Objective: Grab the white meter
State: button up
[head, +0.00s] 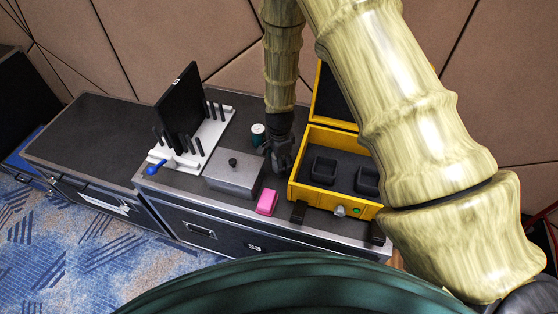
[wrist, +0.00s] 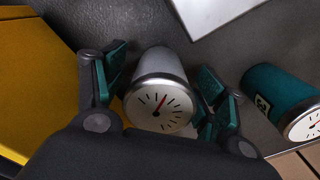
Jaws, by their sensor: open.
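The white meter (wrist: 158,62) is a pale cylinder with a round dial face, a red needle and black tick marks. It lies between the two teal-padded fingers of my gripper (wrist: 162,78) in the wrist view. My gripper is open, with one finger on each side of the meter; whether a pad touches it is hard to tell. In the head view my gripper (head: 277,155) is low at the cabinet top, between the grey box and the yellow case, and the white meter is hidden there.
A teal meter (wrist: 277,92) stands close beside, also in the head view (head: 258,136). The open yellow case (head: 322,202) is right of my gripper. A grey metal box (head: 232,178) and a pink object (head: 267,202) are left and in front. A white rack (head: 215,132) stands farther left.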

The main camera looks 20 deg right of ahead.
jog(key=c, duration=1.2)
jog(key=shift+r, duration=0.15)
jog(key=shift+c, duration=0.2)
